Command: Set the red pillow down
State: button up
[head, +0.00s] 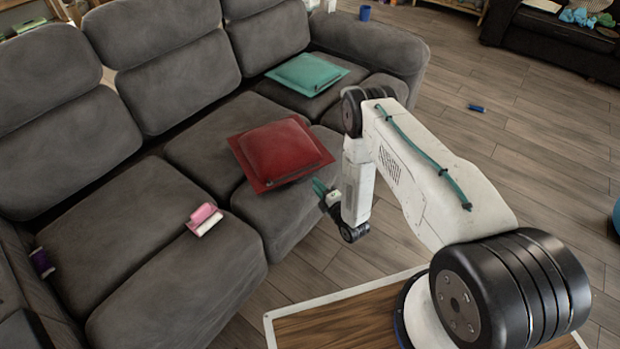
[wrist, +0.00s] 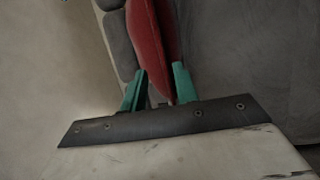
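The red pillow (head: 282,150) lies nearly flat on the grey sofa's middle seat, at the seat's front edge, in the head view. My gripper (head: 318,186), with teal fingers, is just in front of the pillow's near edge and slightly below it in that picture. In the wrist view, the fingers (wrist: 159,70) stand apart, with the red pillow (wrist: 148,38) showing edge-on beyond and between them. A gap shows between the left finger and the pillow. Whether the right finger touches the pillow is hard to tell.
A teal pillow (head: 307,74) lies on the sofa's far seat. A pink-and-white item (head: 204,219) lies on the near seat. A wooden-topped table (head: 345,325) is at the bottom. A blue item (head: 476,108) lies on the otherwise open floor at right.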

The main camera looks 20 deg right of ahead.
jog(key=shift+v, duration=1.75)
jog(key=w+d+r+m+g+h, duration=0.1)
jog(key=w+r+m+g, duration=0.1)
jog(key=w+r, duration=0.6)
jog(key=w+d+r+m+g+h, duration=0.1)
jog(key=w+r+m+g+h, duration=0.1)
jog(key=w+r, duration=0.65)
jog(key=s+d+r+m+g+h, duration=0.1)
jog(key=s+r+m+g, duration=0.15)
jog(key=r, duration=0.75)
jog(key=s+d+r+m+g+h, duration=0.1)
jog(key=s+d+r+m, duration=0.2)
jog(key=r, duration=0.8)
jog(key=s+r+m+g+h, duration=0.1)
jog(key=s+r+m+g, duration=0.15)
jog(key=s+r, duration=0.55)
jog(key=s+r+m+g, duration=0.1)
jog(key=s+r+m, duration=0.2)
jog(key=s+r, duration=0.5)
jog(key=s+a+r+m+g, duration=0.1)
jog(key=s+r+m+g, duration=0.1)
jog(key=s, duration=1.3)
jog(key=s+a+r+m+g, duration=0.1)
jog(key=s+r+m+g, duration=0.1)
jog(key=s, duration=1.2)
jog(key=m+g, duration=0.1)
jog(key=m, duration=0.1)
jog(key=shift+s+a+m, duration=0.3)
jog(key=shift+s+a, duration=0.05)
jog(key=shift+s, duration=0.05)
